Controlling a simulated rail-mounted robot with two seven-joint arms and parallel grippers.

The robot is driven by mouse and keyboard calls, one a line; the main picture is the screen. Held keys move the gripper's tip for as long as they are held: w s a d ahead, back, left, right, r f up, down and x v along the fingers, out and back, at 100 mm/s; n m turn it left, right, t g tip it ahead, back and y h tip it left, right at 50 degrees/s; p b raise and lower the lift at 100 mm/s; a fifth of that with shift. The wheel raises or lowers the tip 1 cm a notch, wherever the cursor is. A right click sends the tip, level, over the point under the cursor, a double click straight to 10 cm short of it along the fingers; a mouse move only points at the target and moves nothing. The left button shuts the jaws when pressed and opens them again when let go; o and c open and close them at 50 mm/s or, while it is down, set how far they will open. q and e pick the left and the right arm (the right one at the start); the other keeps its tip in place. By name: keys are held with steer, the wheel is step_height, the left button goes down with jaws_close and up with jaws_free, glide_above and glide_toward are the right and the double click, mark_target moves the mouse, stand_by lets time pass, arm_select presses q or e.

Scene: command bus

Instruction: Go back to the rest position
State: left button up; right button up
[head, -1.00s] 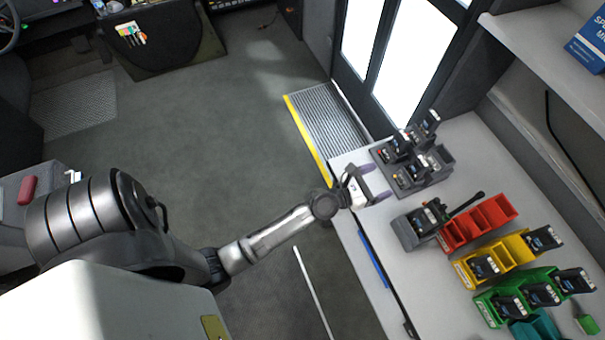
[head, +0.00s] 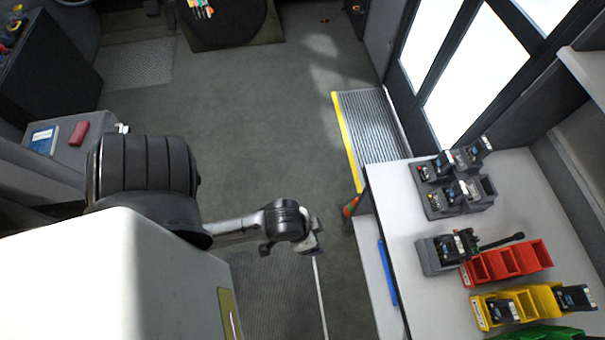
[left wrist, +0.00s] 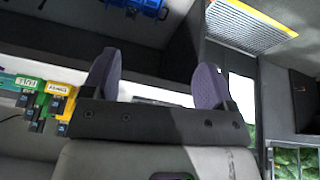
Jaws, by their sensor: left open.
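My left gripper (head: 316,240) hangs over the floor to the left of the worktop, clear of it, in the head view. In the left wrist view its two purple fingertips (left wrist: 156,82) stand wide apart with nothing between them. My left arm is folded in toward my body. My right gripper is in neither view.
The worktop (head: 395,190) on the right holds a dark charger rack (head: 440,205) with several radios, a single dark holder (head: 432,262), a red bin (head: 510,262) and a yellow bin (head: 530,300). A yellow-edged step (head: 370,130) lies by the door. The middle floor is clear.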

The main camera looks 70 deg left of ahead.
arm_select(q)
step_height(320, 180, up, 26)
steer(key=s+m+p, duration=0.1)
steer(key=s+p, duration=0.1)
steer(key=p, duration=2.3)
steer(key=shift+a+f+m+g+y, duration=0.2)
steer(key=shift+a+m+g+y, duration=0.1)
steer(key=shift+a+m+y, duration=0.15)
steer(key=shift+o, duration=0.5)
steer(key=shift+w, duration=0.1)
